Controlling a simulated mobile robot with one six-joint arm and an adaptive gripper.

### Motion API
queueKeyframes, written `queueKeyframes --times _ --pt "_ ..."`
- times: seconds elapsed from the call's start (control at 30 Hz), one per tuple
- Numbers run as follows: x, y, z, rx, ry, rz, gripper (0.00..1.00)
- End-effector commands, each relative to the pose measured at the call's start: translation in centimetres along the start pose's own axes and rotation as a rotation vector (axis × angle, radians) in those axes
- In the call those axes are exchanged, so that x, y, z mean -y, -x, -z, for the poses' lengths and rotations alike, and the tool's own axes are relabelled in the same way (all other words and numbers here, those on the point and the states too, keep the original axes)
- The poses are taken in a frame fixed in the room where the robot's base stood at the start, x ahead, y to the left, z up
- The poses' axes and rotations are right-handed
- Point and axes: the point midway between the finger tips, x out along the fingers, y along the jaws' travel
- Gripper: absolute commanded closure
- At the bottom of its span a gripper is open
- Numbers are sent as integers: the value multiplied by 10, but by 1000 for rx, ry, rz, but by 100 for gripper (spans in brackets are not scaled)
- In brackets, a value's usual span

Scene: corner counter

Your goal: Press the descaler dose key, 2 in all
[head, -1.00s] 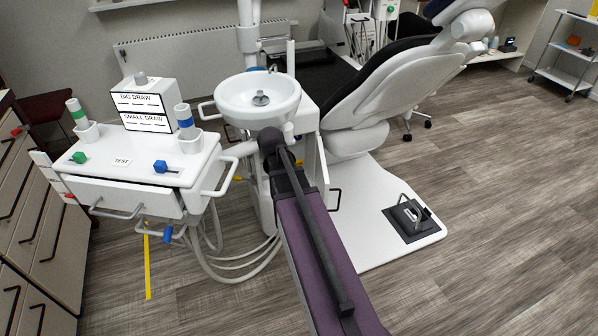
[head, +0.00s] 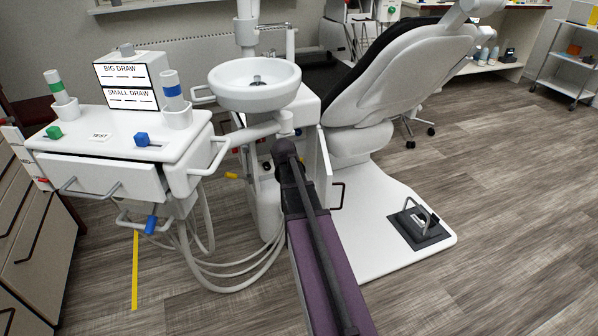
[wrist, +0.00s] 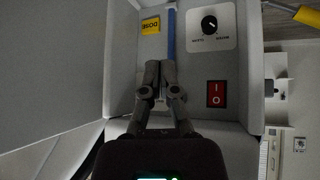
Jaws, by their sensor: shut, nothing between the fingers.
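I cannot tell whether the fingertips touch the panel. In the head view my arm reaches toward the white unit under the basin (head: 255,88), and my gripper is hidden there.
Right of the fingers are a black dial (wrist: 209,25) and a red rocker switch (wrist: 216,93). In the head view, a white cart (head: 110,135) stands left, and a dental chair (head: 385,80) right.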

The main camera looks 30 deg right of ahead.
Motion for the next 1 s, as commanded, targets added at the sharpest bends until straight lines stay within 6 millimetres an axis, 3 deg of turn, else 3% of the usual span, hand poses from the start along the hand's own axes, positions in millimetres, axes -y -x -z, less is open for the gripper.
queueKeyframes --times 0.03,0.1,1.0 --pt "-3 -14 -5 -8 -7 -6 100" --pt "-7 -24 -6 -20 -15 -11 100" --pt "-59 -146 -20 -175 -117 -81 100"
